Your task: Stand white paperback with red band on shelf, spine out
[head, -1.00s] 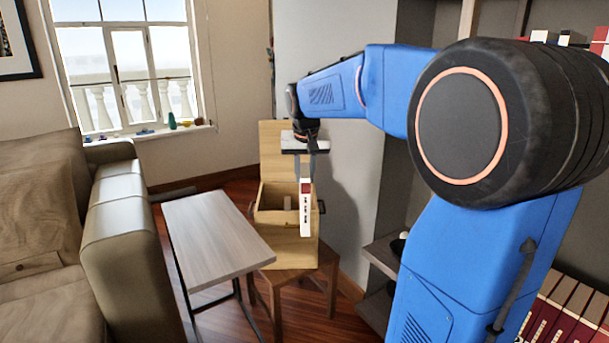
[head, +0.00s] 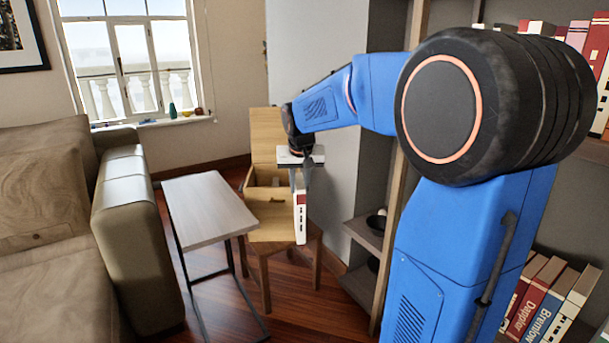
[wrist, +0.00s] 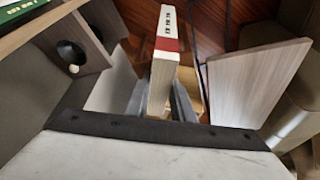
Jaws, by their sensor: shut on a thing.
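The white paperback with a red band (head: 301,217) hangs upright below my gripper (head: 299,178) in the head view. My gripper is shut on its upper end. In the wrist view the white paperback (wrist: 164,50) stretches away from the fingers (wrist: 160,103), with its white spine, dark marks and red band showing. The shelf unit (head: 365,238) stands to the right, partly hidden by my arm. Several books (head: 545,295) stand on a lower shelf at the right, and more books (head: 590,40) stand on a higher shelf.
An open wooden box (head: 268,232) on a wooden stool (head: 315,248) is behind the held book. A small side table (head: 205,215) with a bare top stands left of it, beside a sofa (head: 130,225). A dark bowl (head: 376,224) sits on a low shelf.

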